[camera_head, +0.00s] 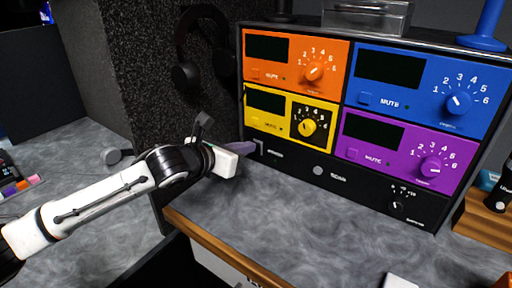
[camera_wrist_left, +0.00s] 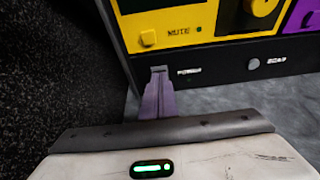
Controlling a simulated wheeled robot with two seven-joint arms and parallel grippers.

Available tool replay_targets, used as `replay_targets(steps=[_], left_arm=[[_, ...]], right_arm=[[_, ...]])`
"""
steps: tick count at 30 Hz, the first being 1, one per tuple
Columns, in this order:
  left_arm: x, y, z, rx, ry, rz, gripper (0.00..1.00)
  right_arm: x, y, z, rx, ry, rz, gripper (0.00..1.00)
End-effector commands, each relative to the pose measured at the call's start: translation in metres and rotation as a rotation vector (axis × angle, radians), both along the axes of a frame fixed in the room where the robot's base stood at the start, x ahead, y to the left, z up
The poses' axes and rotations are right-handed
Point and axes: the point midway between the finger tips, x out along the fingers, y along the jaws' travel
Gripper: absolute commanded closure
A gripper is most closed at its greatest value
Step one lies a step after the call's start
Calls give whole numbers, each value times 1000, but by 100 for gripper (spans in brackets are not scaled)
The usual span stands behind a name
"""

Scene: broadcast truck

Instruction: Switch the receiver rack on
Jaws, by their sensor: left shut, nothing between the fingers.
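The receiver rack (camera_head: 335,190) stands on the grey counter with orange, blue, yellow and purple units above a black bottom panel. All its displays are dark. A label that seems to read POWER (camera_head: 275,154) is at the left of the bottom panel; it also shows in the wrist view (camera_wrist_left: 189,72). My left gripper (camera_head: 249,147) is shut and empty, its purple fingers pointing at the panel's left end, just left of that label. In the wrist view the fingertips (camera_wrist_left: 159,71) cover the spot where the switch would be. I cannot tell whether they touch it.
Headphones (camera_head: 188,75) hang on the dark foam wall left of the rack. A round SCAN button (camera_head: 318,170) and a black knob (camera_head: 397,206) are on the bottom panel. A wooden block with dark items (camera_head: 490,213) is at the right. The counter before the rack is mostly clear.

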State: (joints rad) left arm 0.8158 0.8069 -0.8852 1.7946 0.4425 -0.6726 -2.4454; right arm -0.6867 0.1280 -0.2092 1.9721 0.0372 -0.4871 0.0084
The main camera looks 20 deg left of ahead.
Motion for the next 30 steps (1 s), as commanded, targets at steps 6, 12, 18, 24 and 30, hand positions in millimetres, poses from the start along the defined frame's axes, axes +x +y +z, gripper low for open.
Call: replay_targets(steps=[6,12,18,24,30], left_arm=[[3,-1,-1,1,0,0,100],[6,-2,-2,1,1,0,100],[8,-3,-3,1,0,0,100],[11,-4,-4,0,0,-1,100],[13,-5,-6,0,3,0,100]], right_arm=[[0,0,1,0,0,0,69],[0,0,2,0,-1,0,69],[0,0,3,0,-1,-1,69],[1,0,4,0,-1,-1,69],[0,0,4,0,-1,-1,69]])
